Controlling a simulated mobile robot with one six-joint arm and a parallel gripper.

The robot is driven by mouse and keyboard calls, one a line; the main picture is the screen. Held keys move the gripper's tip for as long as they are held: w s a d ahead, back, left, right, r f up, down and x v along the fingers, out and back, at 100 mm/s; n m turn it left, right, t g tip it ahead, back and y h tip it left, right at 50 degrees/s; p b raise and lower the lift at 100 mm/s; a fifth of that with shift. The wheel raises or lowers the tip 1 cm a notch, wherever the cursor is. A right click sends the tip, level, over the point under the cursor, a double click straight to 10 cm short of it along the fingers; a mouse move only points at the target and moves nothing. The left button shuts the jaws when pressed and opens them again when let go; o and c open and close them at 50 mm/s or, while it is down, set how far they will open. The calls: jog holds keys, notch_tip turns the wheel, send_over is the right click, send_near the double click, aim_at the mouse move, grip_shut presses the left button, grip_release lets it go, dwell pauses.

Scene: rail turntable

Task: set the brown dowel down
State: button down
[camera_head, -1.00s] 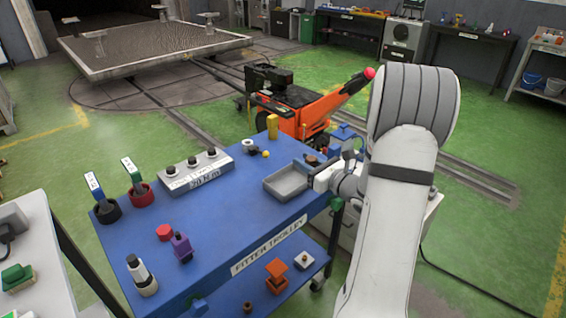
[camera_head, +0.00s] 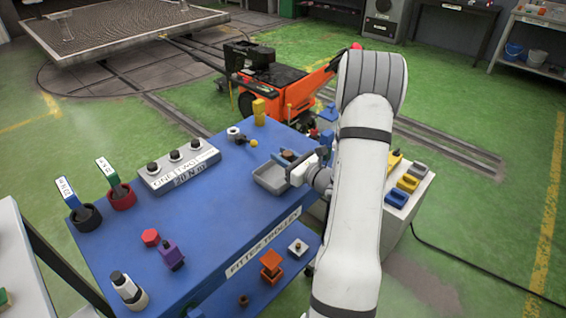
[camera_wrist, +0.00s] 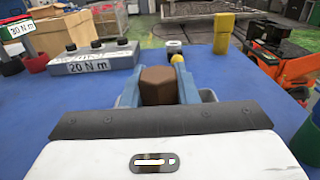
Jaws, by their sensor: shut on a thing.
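The brown dowel (camera_wrist: 157,86) is held between the two blue fingers of my gripper (camera_wrist: 160,88) in the wrist view. Its end face looks many-sided. In the head view the dowel (camera_head: 288,155) shows as a small brown spot at my gripper (camera_head: 296,160), over the grey tray (camera_head: 268,182) on the blue trolley top. Tray edges show on both sides of the fingers in the wrist view. The dowel's underside is hidden, so I cannot tell whether it touches the tray.
On the blue fitter trolley (camera_head: 215,225) stand a grey block with several black knobs (camera_head: 178,165), a yellow block (camera_head: 259,112), a yellow ball (camera_head: 254,143), a red hexagonal piece (camera_head: 150,237) and a purple piece (camera_head: 171,254). The trolley's middle is clear. An orange machine (camera_head: 270,90) stands behind.

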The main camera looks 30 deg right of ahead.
jog(key=shift+f, duration=1.15)
jog(key=shift+f, duration=0.1)
jog(key=shift+f, duration=0.15)
jog(key=c, duration=1.1)
grip_release()
jog(key=shift+r, duration=0.2)
